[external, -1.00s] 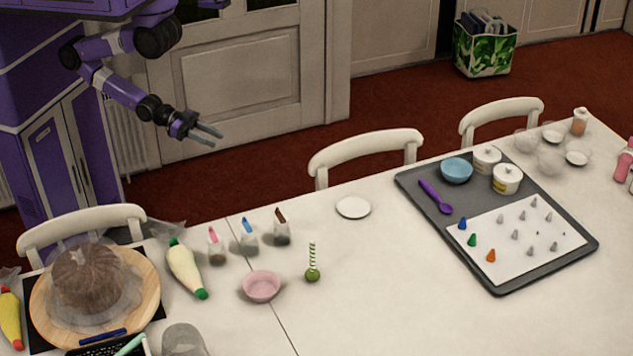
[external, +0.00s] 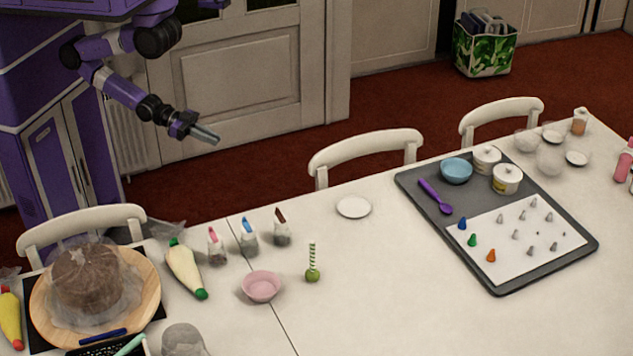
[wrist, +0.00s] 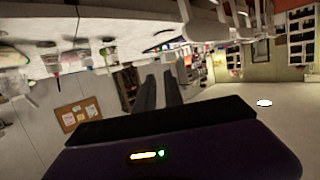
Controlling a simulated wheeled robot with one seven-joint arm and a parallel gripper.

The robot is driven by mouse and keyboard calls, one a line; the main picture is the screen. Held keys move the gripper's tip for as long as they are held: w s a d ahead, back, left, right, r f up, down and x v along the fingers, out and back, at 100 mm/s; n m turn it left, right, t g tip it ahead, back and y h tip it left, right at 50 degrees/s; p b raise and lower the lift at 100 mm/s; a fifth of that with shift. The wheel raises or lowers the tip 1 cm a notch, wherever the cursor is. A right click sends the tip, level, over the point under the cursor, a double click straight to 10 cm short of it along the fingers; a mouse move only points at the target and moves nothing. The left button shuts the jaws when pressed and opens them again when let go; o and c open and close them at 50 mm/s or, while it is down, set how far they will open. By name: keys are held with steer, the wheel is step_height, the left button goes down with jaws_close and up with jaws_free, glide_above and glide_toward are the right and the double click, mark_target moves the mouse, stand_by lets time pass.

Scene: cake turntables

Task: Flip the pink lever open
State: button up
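Several small clear containers with coloured tops stand on the white table in the external view: one with a pink top (external: 212,232), one with a blue top (external: 246,225) and one with a brown top (external: 280,213). The pink top is the small pink part that shows; its exact shape is too small to tell. My gripper (external: 207,135) hangs in the air behind the table, well apart from the containers, its fingers drawn close together and empty. In the wrist view its two dark fingers (wrist: 160,90) lie side by side with a narrow gap, touching nothing.
A pink bowl (external: 262,287), a piping bag (external: 186,270) and a green striped item (external: 312,265) lie near the containers. A cake stand (external: 148,290) bears a brown cake. White chairs (external: 365,145) line the table's far edge. A grey tray (external: 550,270) lies at right.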

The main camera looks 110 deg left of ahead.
steer(key=shift+d+h, duration=0.3)
jaws_close()
steer(key=w+d+f+n+g+h+p, duration=0.2)
steer(key=w+d+n+g+h+p, duration=0.1)
steer(key=w+d+n+g+h, duration=1)
steer(key=shift+w+d+f+n+g+h, duration=0.35)
steer(key=shift+w+n+g, duration=0.55)
steer(key=shift+w+n, duration=1.2)
steer(key=shift+s+d+n+p, duration=0.1)
steer(key=shift+s+n+p, duration=0.2)
steer(key=shift+s+n, duration=0.25)
